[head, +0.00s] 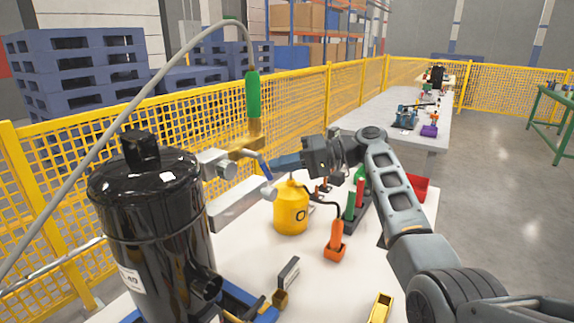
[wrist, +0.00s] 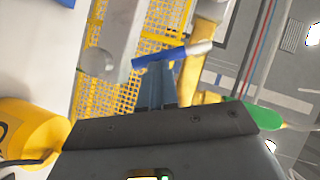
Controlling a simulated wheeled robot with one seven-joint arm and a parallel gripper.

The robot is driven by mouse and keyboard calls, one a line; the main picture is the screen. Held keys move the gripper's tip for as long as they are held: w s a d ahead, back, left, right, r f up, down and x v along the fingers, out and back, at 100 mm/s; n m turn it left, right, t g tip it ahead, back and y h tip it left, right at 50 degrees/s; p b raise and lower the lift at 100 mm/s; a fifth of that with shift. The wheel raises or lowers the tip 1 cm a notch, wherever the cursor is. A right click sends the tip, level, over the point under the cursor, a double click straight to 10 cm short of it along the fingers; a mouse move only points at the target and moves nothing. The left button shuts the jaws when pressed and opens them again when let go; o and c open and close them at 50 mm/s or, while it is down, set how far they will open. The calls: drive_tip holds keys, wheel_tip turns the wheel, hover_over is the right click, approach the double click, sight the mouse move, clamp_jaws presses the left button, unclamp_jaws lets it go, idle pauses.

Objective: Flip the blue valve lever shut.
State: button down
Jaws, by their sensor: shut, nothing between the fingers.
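The blue valve lever (head: 264,168) is at the silver and brass valve to the right of the black compressor tank (head: 155,225). In the wrist view the lever (wrist: 160,57) crosses just beyond my fingertips, slanting slightly up to a pale end at right. My gripper (head: 276,164) comes in from the right with its fingers shut and empty. Its fingertips (wrist: 156,75) are at the lever's middle in the wrist view; I cannot tell whether they touch it. The brass fitting (head: 247,150) joins the green-sleeved hose (head: 253,93) above.
A yellow canister (head: 291,208) stands below my gripper on the white table (head: 345,285). An orange-handled tool (head: 336,240), green and red items and a red bin (head: 417,187) are nearby. A yellow mesh fence (head: 60,165) runs behind. The table's front middle has some free room.

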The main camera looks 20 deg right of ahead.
drive_tip(key=a+f+m+y, duration=0.1)
drive_tip(key=m, duration=0.1)
drive_tip(key=s+a+f+m+y, duration=0.1)
drive_tip(key=m+y, duration=0.1)
drive_tip(key=shift+s, duration=0.1)
idle(0.5)
idle(0.4)
